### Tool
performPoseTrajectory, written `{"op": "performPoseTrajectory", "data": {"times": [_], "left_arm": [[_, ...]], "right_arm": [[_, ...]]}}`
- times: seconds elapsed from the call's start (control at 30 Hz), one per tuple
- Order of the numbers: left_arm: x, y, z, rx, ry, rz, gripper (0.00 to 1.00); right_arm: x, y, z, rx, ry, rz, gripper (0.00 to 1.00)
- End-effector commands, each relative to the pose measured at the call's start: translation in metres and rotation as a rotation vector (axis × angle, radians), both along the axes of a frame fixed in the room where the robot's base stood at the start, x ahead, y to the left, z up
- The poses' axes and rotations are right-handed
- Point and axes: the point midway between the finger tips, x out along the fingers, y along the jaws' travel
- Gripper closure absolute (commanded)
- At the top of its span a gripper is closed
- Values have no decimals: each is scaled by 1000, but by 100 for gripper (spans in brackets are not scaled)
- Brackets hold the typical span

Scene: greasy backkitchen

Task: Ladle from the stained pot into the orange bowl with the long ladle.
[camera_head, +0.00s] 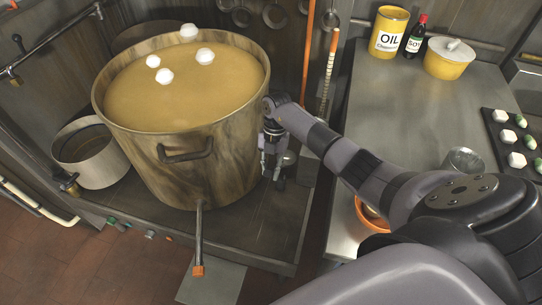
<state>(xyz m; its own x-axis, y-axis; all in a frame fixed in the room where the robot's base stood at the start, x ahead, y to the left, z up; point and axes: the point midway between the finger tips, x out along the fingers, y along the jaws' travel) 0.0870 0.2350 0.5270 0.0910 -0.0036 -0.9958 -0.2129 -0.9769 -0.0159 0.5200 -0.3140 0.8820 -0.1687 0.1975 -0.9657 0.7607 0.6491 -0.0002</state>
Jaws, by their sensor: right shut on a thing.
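The large stained pot (225,155) stands at left centre, filled with yellow-brown liquid with several white lumps in it. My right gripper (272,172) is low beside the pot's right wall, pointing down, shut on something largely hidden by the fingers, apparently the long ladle. A small round metal piece (289,158) shows beside the fingers and may be its cup. The orange bowl (371,217) is on the right-hand counter, mostly hidden behind my right arm. My left gripper is out of view.
A smaller metal pot (90,154) stands left. An orange-tipped rod (198,240) projects before the pot.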

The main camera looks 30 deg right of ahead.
Motion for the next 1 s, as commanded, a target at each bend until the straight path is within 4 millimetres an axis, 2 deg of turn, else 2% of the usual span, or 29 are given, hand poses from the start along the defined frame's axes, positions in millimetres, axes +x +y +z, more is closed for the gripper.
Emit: {"op": "performPoseTrajectory", "data": {"times": [0.33, 1.0], "left_arm": [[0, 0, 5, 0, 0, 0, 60], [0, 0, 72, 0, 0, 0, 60]], "right_arm": [[1, 0, 6, -1, -2, 0, 100], [1, 0, 87, -1, -4, 0, 100]]}}
